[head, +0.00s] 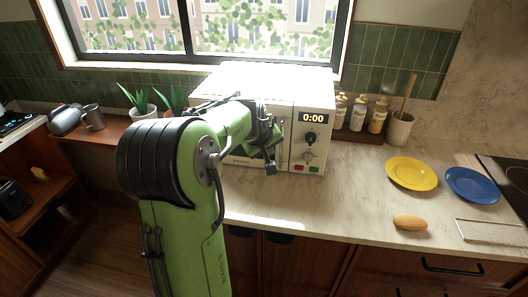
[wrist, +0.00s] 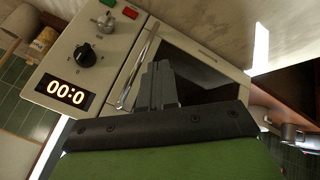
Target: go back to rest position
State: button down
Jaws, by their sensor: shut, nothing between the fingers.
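My green arm reaches over the counter, and my gripper (head: 271,168) is in front of a white microwave (head: 313,97). The gripper points toward the counter and its fingers are shut with nothing between them. In the wrist view the shut fingers (wrist: 160,84) show in front of the microwave door (wrist: 205,75). My arm hides much of the microwave's front in the head view. In the wrist view the door looks closed, with its handle (wrist: 138,72) beside the control panel.
A yellow plate (head: 411,173), a blue plate (head: 472,185) and a brown potato-like item (head: 409,223) are on the counter (head: 350,195) at right. Bottles (head: 358,113) and a utensil pot (head: 399,128) stand beside the microwave. Potted plants (head: 143,108) stand at left. The counter's middle is clear.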

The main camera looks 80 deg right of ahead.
jog(key=v, duration=0.3)
jog(key=s+v, duration=0.1)
jog(key=v, duration=0.1)
jog(key=shift+w+a+r, duration=0.15)
jog(key=shift+a+r, duration=0.1)
jog(key=shift+a, duration=0.1)
